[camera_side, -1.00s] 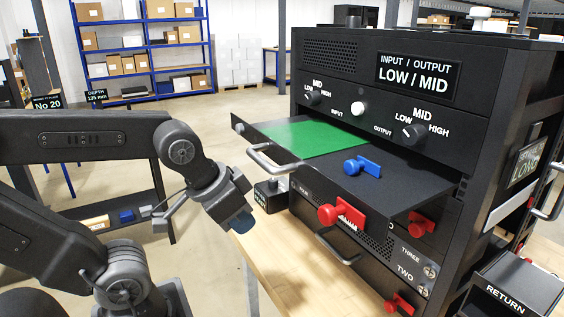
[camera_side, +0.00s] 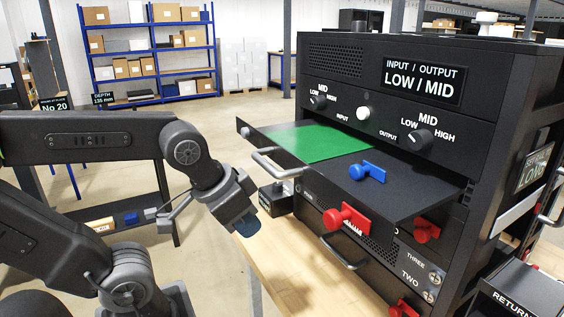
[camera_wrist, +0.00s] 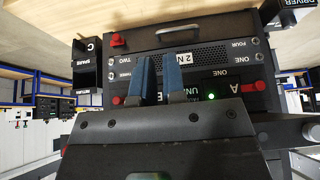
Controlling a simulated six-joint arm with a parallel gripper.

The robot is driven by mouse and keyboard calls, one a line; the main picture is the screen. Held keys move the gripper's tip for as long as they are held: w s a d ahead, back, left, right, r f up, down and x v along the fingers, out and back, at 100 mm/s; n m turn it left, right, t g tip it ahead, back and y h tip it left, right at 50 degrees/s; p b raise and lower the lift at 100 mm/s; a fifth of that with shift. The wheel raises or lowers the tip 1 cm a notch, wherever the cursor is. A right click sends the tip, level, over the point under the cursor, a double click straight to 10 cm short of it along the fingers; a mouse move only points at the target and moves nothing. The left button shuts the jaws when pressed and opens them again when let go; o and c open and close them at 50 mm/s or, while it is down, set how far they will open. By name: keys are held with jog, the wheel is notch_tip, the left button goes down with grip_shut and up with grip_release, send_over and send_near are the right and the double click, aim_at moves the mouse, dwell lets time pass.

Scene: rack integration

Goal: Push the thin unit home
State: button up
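In the side view a flat black slab with a green patch (camera_side: 313,143) juts out of the rack (camera_side: 340,62) below the INPUT / OUTPUT panel. I cannot tell for sure that this is the thin unit. In the wrist view, upside down, a face marked UNIT and A (camera_wrist: 215,84) with a green light lies beyond my gripper. My gripper (camera_side: 246,227) is left of the rack, apart from it. Its blue fingers (camera_wrist: 159,68) show a narrow gap with nothing between them.
Metal handles (camera_side: 282,163) (camera_side: 342,254) stick out of the rack front. A RETURN box (camera_side: 520,295) is at the lower right. A small black box (camera_side: 274,198) stands beside the rack on the wooden bench (camera_side: 290,278). Bare bench lies below my gripper.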

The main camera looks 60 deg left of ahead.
aim_at(265, 161)
jog(key=o, duration=0.6)
notch_tip(265, 161, up, 28)
jog(key=shift+r, duration=0.1)
jog(key=shift+c, duration=0.2)
jog(key=w+a+f+n+g, duration=0.1)
jog(key=f+n, duration=0.5)
jog(key=w+a+f+n+g, duration=0.1)
jog(key=w+f+n, duration=0.1)
jog(key=f+n, duration=0.4)
jog(key=w+f+n+g, duration=0.1)
jog(key=w+f+n, duration=0.1)
jog(key=f+n, duration=0.4)
jog(key=shift+a+f, duration=0.15)
jog(key=shift+a, duration=0.25)
jog(key=shift+c, duration=0.3)
jog(key=shift+s, duration=0.1)
grip_shut()
